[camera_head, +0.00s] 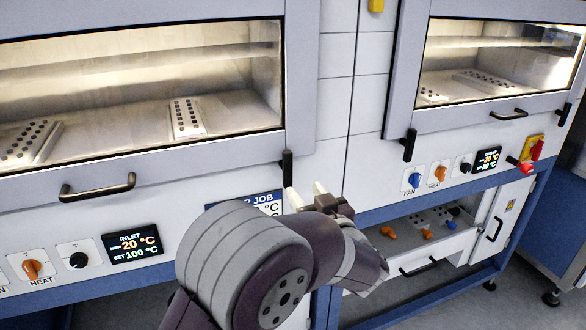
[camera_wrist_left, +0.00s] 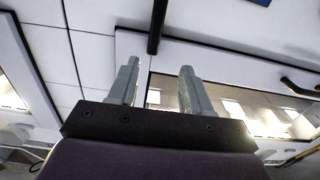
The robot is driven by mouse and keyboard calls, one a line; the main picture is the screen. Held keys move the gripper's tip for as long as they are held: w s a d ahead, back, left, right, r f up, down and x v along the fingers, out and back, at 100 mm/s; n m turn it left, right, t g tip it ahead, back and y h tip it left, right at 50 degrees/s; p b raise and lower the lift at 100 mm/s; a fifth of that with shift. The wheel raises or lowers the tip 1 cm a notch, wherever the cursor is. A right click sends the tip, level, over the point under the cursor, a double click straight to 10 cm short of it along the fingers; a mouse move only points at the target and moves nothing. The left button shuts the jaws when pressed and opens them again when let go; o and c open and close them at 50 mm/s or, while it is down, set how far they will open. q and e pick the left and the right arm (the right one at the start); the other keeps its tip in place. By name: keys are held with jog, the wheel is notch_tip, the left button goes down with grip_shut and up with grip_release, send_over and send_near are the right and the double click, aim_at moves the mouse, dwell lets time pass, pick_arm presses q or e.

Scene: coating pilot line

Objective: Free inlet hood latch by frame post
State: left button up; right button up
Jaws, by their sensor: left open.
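The inlet hood (camera_head: 220,155) is on the left in the head view, closed, with a lit window and a black bar handle (camera_head: 97,187). Its black upright latch (camera_head: 287,168) is at the hood's lower right corner, by the pale frame post. My left gripper (camera_head: 307,192) is open just below and right of the latch, its two pale fingers pointing up toward the panel. In the left wrist view the latch (camera_wrist_left: 156,25) stands beyond the fingertips (camera_wrist_left: 160,67), roughly in line with the gap between them. Nothing is between the fingers. My right gripper is out of view.
An inlet display (camera_head: 133,244) and knobs sit below the hood. My arm partly covers a job sign (camera_head: 265,202). A second hood (camera_head: 480,112) on the right has its own black latch (camera_head: 409,145) and a red-yellow switch (camera_head: 530,150).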

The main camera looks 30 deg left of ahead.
aim_at(289, 166)
pick_arm(q)
jog(key=x, duration=0.5)
jog(key=p+x, duration=0.1)
jog(key=x, duration=0.4)
jog(key=shift+w, duration=0.45)
jog(key=shift+w+d+f, duration=0.1)
jog(key=shift+w+f, duration=0.05)
jog(key=shift+w, duration=0.1)
grip_shut()
